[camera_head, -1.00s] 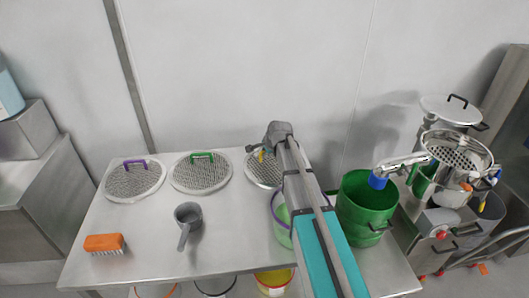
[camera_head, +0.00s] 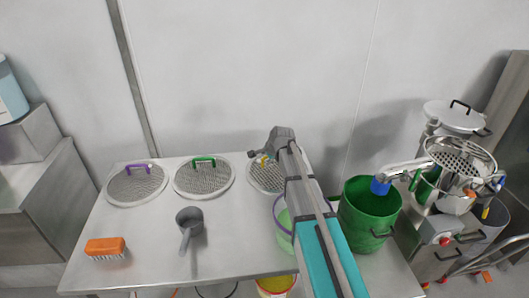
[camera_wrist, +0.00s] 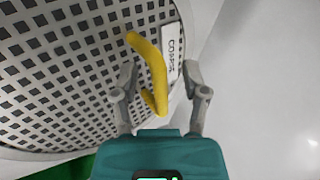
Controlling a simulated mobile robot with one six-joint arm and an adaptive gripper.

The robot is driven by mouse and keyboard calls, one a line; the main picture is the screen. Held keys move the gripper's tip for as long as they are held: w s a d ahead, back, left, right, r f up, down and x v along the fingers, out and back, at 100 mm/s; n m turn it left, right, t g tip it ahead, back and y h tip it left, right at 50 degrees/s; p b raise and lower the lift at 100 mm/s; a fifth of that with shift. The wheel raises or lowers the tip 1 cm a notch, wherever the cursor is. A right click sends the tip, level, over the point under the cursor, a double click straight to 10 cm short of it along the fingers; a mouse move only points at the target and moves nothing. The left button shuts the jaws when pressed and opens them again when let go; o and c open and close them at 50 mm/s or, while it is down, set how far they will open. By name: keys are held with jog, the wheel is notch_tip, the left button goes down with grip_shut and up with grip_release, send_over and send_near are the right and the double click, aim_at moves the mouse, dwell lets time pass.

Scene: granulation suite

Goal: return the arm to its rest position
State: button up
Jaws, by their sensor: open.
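My gripper (camera_wrist: 160,68) is open in the wrist view. Its two fingers stand on either side of a yellow handle (camera_wrist: 153,65), with a gap to each finger visible. The handle is on a perforated screen (camera_wrist: 60,75) with a white label that seems to read "COARSE". I cannot tell how far the fingertips are above the screen. In the head view my arm reaches up over the table to the third round screen (camera_head: 256,180), which it partly covers. The gripper's fingers are too small to make out there.
Two round screens with purple (camera_head: 138,167) and green (camera_head: 204,161) handles lie to the left on the metal table (camera_head: 140,262). A grey scoop (camera_head: 189,222) and orange brush (camera_head: 105,247) lie in front. A green bucket (camera_head: 369,222) stands right of my arm, beside a metal machine (camera_head: 440,235).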

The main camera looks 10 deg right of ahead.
jog(key=shift+s+r+p, duration=0.35)
jog(key=shift+s+p, duration=0.05)
jog(key=shift+p, duration=0.05)
jog(key=s+d+r+n+g+p, duration=0.1)
jog(key=s+r+n+p, duration=0.3)
jog(key=s, duration=0.6)
jog(key=s+d+r+n+g+h+p, duration=0.1)
jog(key=s+r+n+g+p, duration=0.2)
jog(key=s+r+n+p, duration=0.2)
jog(key=s+d+r+n+g+h+p, duration=0.1)
jog(key=s+r+n+p, duration=0.3)
jog(key=s+r+p, duration=0.5)
jog(key=s+g+p, duration=0.1)
jog(key=s+p, duration=0.1)
jog(key=s, duration=0.5)
jog(key=shift+d+n+p, duration=0.3)
jog(key=shift+p, duration=0.05)
jog(key=shift+f, duration=0.15)
